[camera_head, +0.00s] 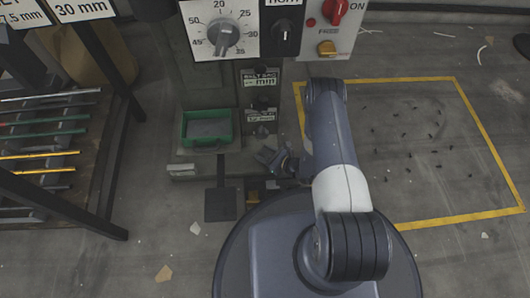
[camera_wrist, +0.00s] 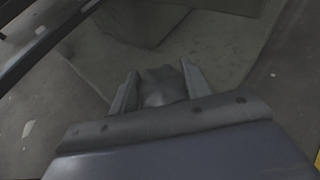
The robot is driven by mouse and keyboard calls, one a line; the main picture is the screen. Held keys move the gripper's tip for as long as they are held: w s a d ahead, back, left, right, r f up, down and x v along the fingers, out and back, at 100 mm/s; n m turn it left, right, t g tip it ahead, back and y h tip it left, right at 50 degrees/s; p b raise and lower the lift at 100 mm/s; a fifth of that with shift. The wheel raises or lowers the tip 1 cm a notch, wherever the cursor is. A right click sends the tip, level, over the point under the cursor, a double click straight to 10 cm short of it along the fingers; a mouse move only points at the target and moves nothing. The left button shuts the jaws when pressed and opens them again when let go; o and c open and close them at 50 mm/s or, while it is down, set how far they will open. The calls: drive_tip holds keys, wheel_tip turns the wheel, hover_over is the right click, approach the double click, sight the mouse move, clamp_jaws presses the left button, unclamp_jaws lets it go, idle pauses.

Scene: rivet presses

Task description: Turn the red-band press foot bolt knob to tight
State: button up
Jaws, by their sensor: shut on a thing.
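In the wrist view, a dark grey knob (camera_wrist: 162,88) sits between the two fingers of my gripper (camera_wrist: 159,72). The fingers are shut on it, one at each side. Behind it is the pale grey base of the press. In the head view, my gripper (camera_head: 272,160) is low at the right front of the grey-green press (camera_head: 212,164), by its foot. The knob itself is hidden there by my gripper and arm. No red band shows, and I cannot read any tight mark by the knob.
A green tray (camera_head: 207,141) is on the press front, above a dark pedal (camera_head: 220,204). A panel with a dial (camera_head: 223,36) and a red switch (camera_head: 334,11) is above. A rod rack (camera_head: 45,140) stands left. A yellow-outlined floor area (camera_head: 420,150) with dark bits lies right.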

drive_tip(key=shift+m+t+h, duration=0.8)
drive_tip(key=shift+m, duration=0.1)
drive_tip(key=o, duration=1)
